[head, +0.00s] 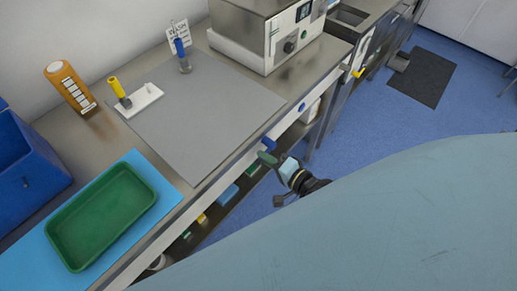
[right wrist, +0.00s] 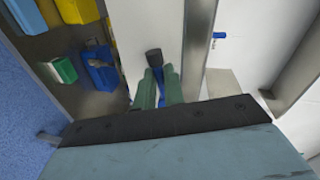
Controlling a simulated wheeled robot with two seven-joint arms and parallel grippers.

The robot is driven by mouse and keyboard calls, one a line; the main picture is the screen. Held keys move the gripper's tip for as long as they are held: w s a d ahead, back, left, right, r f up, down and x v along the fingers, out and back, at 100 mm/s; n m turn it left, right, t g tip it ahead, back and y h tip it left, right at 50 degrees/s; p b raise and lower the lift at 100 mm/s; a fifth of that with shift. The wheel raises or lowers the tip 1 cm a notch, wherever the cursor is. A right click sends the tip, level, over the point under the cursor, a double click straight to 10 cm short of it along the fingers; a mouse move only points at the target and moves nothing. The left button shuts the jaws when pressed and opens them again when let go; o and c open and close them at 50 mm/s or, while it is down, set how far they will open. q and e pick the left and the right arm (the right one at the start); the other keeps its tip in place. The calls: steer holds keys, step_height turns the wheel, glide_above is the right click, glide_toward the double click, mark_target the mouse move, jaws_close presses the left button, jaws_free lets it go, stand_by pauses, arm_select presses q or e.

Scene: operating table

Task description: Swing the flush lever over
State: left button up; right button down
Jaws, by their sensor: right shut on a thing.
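The flush lever, a blue handle (head: 268,142) at the front edge of the bench, is partly hidden by my right gripper (head: 268,158). In the right wrist view, my right gripper (right wrist: 158,92) has its two green fingers closed around the blue lever (right wrist: 159,102). A dark round knob (right wrist: 153,56) shows just beyond the fingertips. The lever's exact angle is hard to tell. My left gripper is not in view.
A second blue fitting (head: 301,106) sits on the bench front. A green tray (head: 150,205) stands at left, and a grey mat (head: 215,110) covers the bench middle. Bins sit on a shelf below, including a blue one (right wrist: 103,75).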

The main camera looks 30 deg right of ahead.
steer(key=shift+s+a+f, duration=0.2)
steer(key=shift+s, duration=0.05)
steer(key=c, duration=1.6)
jaws_free()
steer(key=shift+r, duration=0.1)
steer(key=shift+o, duration=0.5)
steer(key=shift+w, duration=0.1)
steer(key=shift+w+d+r, duration=0.1)
steer(key=v, duration=1.3)
steer(key=shift+s, duration=0.25)
steer(key=shift+d, duration=0.1)
